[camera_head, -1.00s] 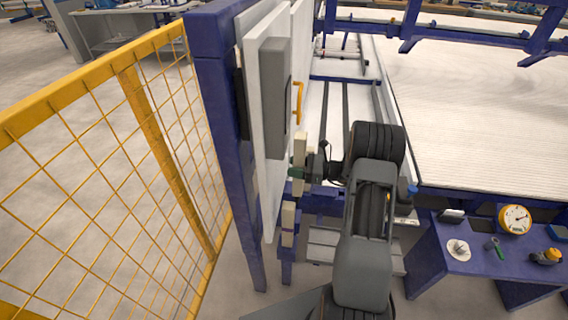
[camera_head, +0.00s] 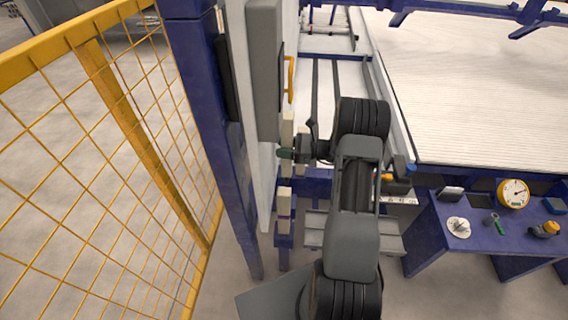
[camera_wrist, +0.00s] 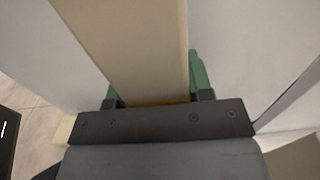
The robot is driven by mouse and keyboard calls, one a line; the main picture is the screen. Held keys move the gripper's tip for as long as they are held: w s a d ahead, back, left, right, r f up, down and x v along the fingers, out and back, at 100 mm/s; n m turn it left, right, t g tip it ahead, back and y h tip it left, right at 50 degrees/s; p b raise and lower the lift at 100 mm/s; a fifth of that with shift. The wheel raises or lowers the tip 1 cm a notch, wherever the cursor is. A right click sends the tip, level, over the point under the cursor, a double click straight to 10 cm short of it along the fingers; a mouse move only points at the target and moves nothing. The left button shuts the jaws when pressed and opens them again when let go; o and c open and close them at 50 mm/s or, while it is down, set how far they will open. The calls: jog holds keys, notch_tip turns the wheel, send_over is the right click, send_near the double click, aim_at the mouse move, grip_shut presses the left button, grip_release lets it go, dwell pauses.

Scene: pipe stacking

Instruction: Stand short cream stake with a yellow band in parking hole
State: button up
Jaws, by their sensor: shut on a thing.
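My gripper (camera_head: 286,154) has green fingers and is shut on a cream stake (camera_head: 287,131). The stake is roughly upright, showing above and just below the fingers in the head view. In the wrist view the stake (camera_wrist: 135,45) fills the space between the green fingers (camera_wrist: 155,86). A thin yellow-orange band (camera_wrist: 160,103) shows on it at the gripper's edge. Below in the head view is another cream stake (camera_head: 284,200) with a purple band, upright on a blue post. The parking hole cannot be made out.
A pale panel with a grey box (camera_head: 264,70) and a yellow handle (camera_head: 290,78) stands close left of my gripper. A blue upright (camera_head: 205,120) and yellow mesh fence (camera_head: 100,140) are further left. A blue side table (camera_head: 475,235) with a gauge is at right.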

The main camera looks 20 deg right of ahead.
aim_at(284, 173)
jog(key=shift+f+b, duration=4.4)
jog(key=shift+f, duration=0.75)
jog(key=shift+s+d+f, duration=0.1)
jog(key=shift+d+f, duration=0.05)
jog(key=shift+d, duration=0.05)
jog(key=shift+f, duration=0.5)
jog(key=shift+f+b, duration=0.75)
jog(key=shift+f, duration=0.3)
